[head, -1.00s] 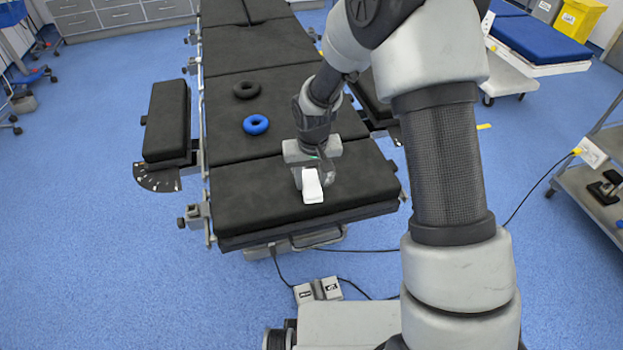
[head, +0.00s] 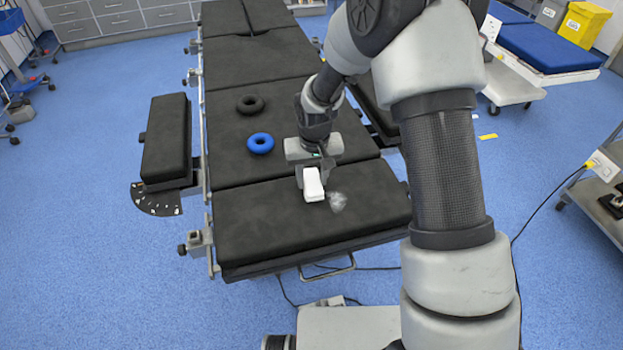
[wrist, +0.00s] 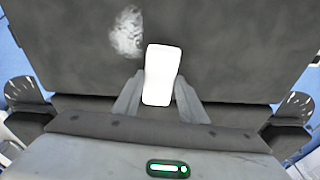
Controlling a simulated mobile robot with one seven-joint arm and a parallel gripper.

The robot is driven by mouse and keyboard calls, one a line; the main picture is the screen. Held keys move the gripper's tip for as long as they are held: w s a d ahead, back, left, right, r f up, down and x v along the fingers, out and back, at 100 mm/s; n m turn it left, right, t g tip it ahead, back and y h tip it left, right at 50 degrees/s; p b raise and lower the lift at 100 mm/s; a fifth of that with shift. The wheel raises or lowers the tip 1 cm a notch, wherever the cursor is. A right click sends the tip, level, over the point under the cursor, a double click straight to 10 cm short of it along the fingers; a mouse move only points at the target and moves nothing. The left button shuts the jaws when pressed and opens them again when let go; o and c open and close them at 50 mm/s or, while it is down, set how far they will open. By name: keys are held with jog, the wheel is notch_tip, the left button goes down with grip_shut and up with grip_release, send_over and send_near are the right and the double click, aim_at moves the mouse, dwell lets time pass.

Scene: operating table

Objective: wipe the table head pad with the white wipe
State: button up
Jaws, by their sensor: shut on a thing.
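The table head pad (head: 262,222) is the black cushion at the near end of the operating table. My gripper (head: 312,180) is over the far part of this pad, shut on the white wipe (head: 314,190). In the wrist view the white wipe (wrist: 162,75) sits between the two fingers of my gripper (wrist: 158,100). A pale smudge (head: 337,201) lies on the pad just right of the wipe. In the wrist view the smudge (wrist: 127,32) is up and left of the wipe, apart from it. I cannot tell whether the wipe touches the pad.
A blue ring (head: 260,143) and a black ring (head: 250,104) lie on the middle pad beyond the gripper. An arm board (head: 166,140) juts out at the left. A metal trolley (head: 598,192) stands at right. The left part of the head pad is clear.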

jog(key=r, duration=0.1)
jog(key=r+p, duration=0.1)
jog(key=r, duration=0.1)
jog(key=shift+w, duration=0.35)
jog(key=shift+r+p, duration=1.85)
jog(key=shift+r, duration=0.75)
jog(key=shift+s, duration=0.1)
